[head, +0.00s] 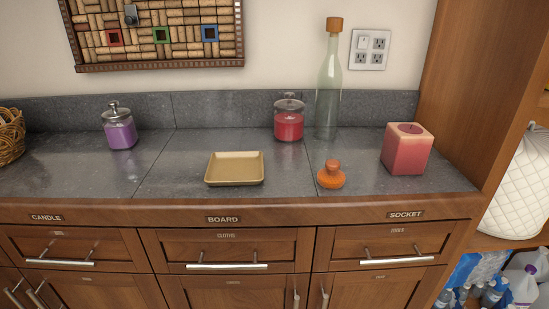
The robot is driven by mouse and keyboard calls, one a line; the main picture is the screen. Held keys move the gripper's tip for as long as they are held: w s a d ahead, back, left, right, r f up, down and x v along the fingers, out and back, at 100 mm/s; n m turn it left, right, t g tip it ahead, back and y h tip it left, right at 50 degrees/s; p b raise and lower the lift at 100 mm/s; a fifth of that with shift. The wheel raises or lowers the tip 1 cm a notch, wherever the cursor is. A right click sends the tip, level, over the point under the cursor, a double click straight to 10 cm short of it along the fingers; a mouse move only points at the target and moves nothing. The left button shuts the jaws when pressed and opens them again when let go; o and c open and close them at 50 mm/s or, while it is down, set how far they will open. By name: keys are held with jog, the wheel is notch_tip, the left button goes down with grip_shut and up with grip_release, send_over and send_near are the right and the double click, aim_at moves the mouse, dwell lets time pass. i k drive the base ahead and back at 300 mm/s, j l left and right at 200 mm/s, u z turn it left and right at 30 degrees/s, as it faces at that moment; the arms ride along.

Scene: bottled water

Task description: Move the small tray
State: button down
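The small tray (234,169) is tan, shallow and roughly square. It lies flat on the grey stone counter, near the middle and close to the front edge. It looks empty. My gripper is not in the head view.
On the counter (75,165) stand a purple jar (120,128), a red jar (289,122), a green glass bottle (328,88), an orange stoppered object (331,176) and a pink square candle (408,149). A wicker basket (11,135) is at left. Drawers (226,251) lie below; a wooden panel bounds the right.

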aim_at(229, 168)
jog(key=i+l+u, duration=0.1)
jog(key=l+u, duration=0.15)
jog(key=l, duration=0.8)
jog(key=i+l+u, duration=0.1)
jog(key=l, duration=0.2)
jog(key=i+l+u, duration=0.1)
jog(key=l, duration=0.2)
jog(key=i+l+u, duration=0.1)
jog(key=l, duration=0.2)
jog(key=i, duration=0.2)
